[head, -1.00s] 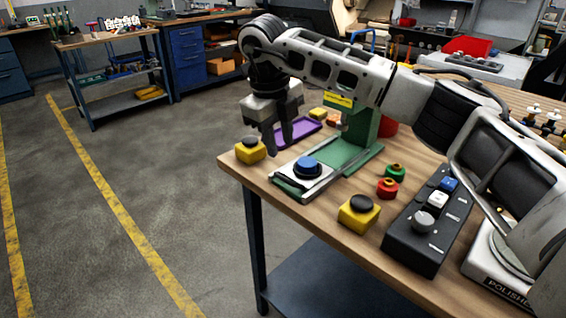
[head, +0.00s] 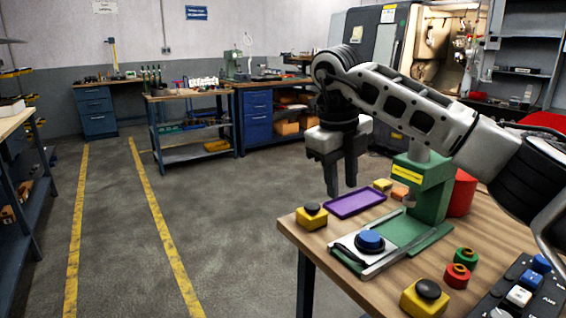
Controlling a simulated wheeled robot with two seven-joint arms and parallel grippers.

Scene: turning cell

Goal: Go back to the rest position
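My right gripper (head: 341,192) hangs with its fingers pointing down, at the far left part of the wooden workbench. Its two dark fingers stand apart with nothing visible between them. The fingertips appear above the bench, near a purple tray (head: 352,204) and a yellow block with a black top (head: 311,216). My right arm reaches in from the right side of the view. My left gripper is not in view.
On the bench stand a green press-like fixture (head: 430,190) with a blue round part (head: 370,240) at its front, a red and a green ring part, another yellow block (head: 426,298) and a control box (head: 520,290). Open floor lies to the left.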

